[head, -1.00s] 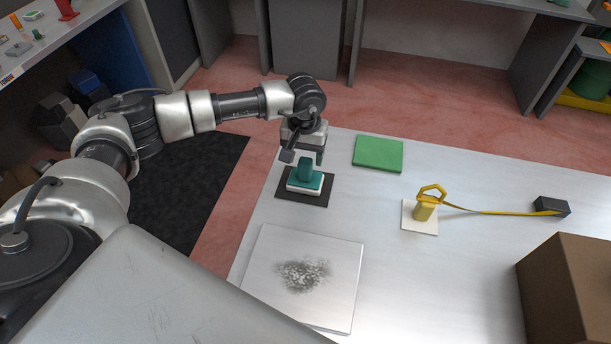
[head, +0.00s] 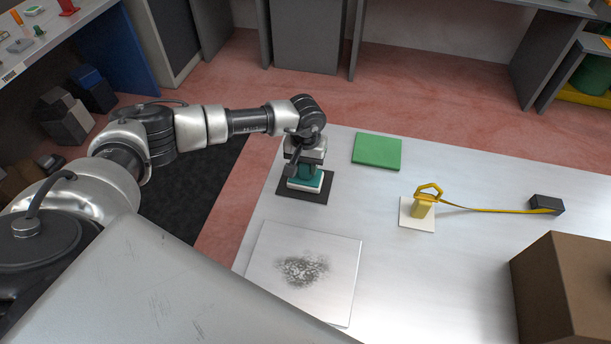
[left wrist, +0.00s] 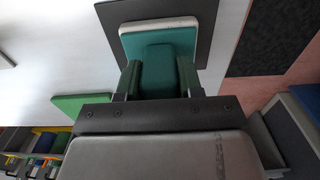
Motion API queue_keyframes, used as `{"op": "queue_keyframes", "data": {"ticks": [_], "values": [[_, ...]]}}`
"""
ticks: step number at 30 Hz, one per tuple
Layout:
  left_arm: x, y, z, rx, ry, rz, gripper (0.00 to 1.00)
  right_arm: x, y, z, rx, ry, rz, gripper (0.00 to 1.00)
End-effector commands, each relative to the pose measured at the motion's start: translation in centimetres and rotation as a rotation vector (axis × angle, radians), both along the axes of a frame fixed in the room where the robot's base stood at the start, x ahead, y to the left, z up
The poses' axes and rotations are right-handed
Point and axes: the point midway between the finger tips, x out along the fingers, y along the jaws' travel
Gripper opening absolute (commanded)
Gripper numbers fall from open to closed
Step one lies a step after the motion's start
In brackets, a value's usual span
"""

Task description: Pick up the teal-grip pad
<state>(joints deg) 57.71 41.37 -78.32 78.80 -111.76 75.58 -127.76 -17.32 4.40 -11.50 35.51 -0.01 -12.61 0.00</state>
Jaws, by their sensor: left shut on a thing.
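The teal-grip pad (head: 308,182) has a teal block grip on a teal and white base. It rests on a dark square mat (head: 316,194) near the table's left edge. My left gripper (head: 303,170) is directly above the pad, pointing down, with its fingers around the grip. In the left wrist view my left gripper (left wrist: 160,80) has one finger on each side of the teal grip (left wrist: 160,55), shut on it. The pad's base (left wrist: 140,32) appears flat against the mat. My right gripper is not in view.
A white panel with a dark smudge (head: 303,270) lies in front. A green square (head: 377,150) lies behind to the right. A yellow-grip pad (head: 422,208) with a strap to a black block (head: 546,204) stands further right. A cardboard box (head: 565,290) occupies the right front.

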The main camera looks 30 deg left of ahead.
Motion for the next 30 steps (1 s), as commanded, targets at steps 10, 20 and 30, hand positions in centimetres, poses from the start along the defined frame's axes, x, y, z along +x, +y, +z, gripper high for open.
{"op": "queue_keyframes", "data": {"ticks": [10, 20, 30], "values": [[0.1, 0.0, 0.1, 0.000, -0.002, 0.001, 0.00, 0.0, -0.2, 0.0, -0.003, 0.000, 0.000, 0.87], [0.1, 0.0, 2.3, -0.001, -0.007, -0.001, 0.00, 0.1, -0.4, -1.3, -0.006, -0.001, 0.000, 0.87], [0.1, -5.9, 7.2, -0.003, -0.007, -0.007, 0.00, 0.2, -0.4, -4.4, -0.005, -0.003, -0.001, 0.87]]}}
